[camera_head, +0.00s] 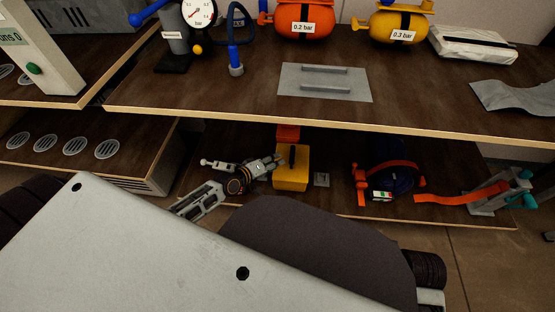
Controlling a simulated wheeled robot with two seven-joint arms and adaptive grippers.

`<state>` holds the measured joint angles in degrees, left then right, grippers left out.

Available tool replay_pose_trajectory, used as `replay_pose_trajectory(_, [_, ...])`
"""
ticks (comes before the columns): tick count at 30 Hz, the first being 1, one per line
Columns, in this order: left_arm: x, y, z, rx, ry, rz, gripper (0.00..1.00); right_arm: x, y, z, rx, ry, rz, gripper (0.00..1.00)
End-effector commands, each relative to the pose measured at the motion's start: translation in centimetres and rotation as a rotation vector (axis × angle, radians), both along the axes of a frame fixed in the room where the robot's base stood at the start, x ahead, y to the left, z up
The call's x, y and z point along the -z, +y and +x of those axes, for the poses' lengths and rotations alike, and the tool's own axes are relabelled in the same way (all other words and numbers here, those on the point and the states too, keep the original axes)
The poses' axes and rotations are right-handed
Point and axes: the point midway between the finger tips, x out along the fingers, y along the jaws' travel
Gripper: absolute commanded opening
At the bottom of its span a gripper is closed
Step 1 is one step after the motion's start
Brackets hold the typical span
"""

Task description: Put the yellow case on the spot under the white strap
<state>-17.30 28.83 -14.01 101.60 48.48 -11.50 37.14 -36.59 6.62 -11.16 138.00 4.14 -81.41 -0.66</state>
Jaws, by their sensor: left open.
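The yellow case (291,178) stands on the lower shelf, with a dark strip or handle on its top. My left gripper (276,163) is at its left side with its fingers apart. The fingertips are close to the case; I cannot tell whether they touch it. My right gripper is not in view.
An orange object (288,133) is behind the case. A dark blue bundle with orange straps (388,178) and an orange strap with a grey buckle (462,197) lie to the right. The upper shelf (225,105) overhangs, carrying orange (304,20) and yellow (399,25) tanks.

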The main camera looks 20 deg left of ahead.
Motion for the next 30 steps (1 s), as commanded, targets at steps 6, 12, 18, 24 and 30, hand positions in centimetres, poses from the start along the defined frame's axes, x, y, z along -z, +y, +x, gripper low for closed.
replay_pose_trajectory(6, [-0.5, 0.4, -1.0, 0.001, 0.001, 0.000, 0.42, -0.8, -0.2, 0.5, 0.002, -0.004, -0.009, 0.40])
replay_pose_trajectory(12, [-0.6, 0.5, -1.1, 0.000, -0.001, -0.001, 0.42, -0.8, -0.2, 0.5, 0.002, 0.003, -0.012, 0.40])
replay_pose_trajectory(18, [-0.6, 0.5, -1.1, 0.000, 0.000, -0.001, 0.42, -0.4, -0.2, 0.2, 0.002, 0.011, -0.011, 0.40])
replay_pose_trajectory(24, [-0.6, 0.4, -1.1, 0.001, 0.000, -0.001, 0.42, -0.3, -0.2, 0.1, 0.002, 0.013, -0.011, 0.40])
replay_pose_trajectory(30, [-0.5, -0.7, -1.8, 0.033, 0.012, 0.025, 0.42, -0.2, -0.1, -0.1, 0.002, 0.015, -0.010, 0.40])
